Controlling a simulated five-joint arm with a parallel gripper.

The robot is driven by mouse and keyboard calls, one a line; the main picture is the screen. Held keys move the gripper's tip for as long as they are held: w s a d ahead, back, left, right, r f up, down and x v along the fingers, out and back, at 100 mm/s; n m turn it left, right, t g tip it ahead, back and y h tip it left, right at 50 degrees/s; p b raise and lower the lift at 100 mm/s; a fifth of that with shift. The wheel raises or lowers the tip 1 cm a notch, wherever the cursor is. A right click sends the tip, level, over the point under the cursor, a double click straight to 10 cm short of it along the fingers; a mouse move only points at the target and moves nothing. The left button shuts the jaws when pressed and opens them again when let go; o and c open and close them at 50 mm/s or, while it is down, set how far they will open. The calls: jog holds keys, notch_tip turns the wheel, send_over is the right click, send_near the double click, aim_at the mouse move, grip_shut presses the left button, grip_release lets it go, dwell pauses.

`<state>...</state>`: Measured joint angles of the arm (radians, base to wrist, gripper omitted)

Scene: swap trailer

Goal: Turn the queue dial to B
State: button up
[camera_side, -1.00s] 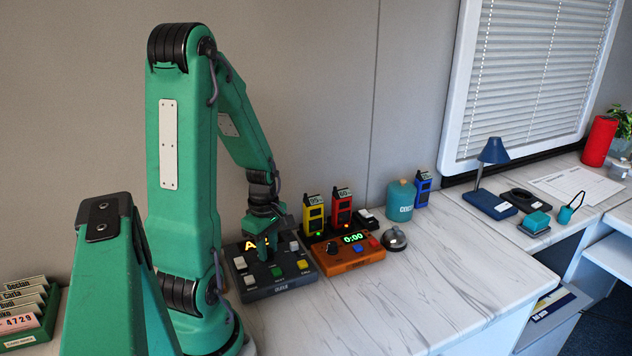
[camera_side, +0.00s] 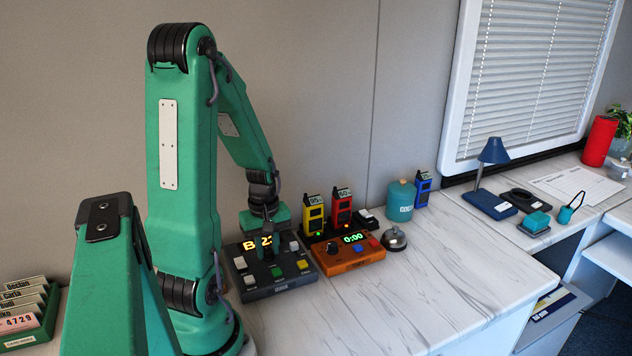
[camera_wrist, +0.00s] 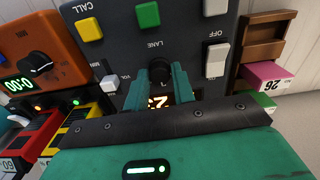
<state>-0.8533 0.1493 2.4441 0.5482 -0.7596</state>
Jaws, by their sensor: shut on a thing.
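The dark queue box (camera_side: 272,284) stands on the counter in front of my arm, with a lit display (camera_side: 256,242) that starts with B and seems to read 22. My gripper (camera_side: 269,250) points down over the box. In the wrist view its two green fingertips (camera_wrist: 160,74) are closed on the dark queue dial (camera_wrist: 158,72), just below the LANE label. The fingers hide much of the dial and part of the display. A yellow CALL button (camera_wrist: 89,29), a green button (camera_wrist: 148,14) and white switches (camera_wrist: 217,60) surround the dial.
An orange timer box (camera_side: 348,258) showing 0:00 stands right beside the queue box. Behind it are yellow (camera_side: 313,214) and red (camera_side: 340,208) radios. A silver bell (camera_side: 394,238) is further right. The front counter is clear.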

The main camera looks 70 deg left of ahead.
aim_at(268, 250)
dwell(0.3)
jog(key=o, duration=1)
jog(key=shift+r, duration=0.15)
jog(key=shift+r, duration=3.8)
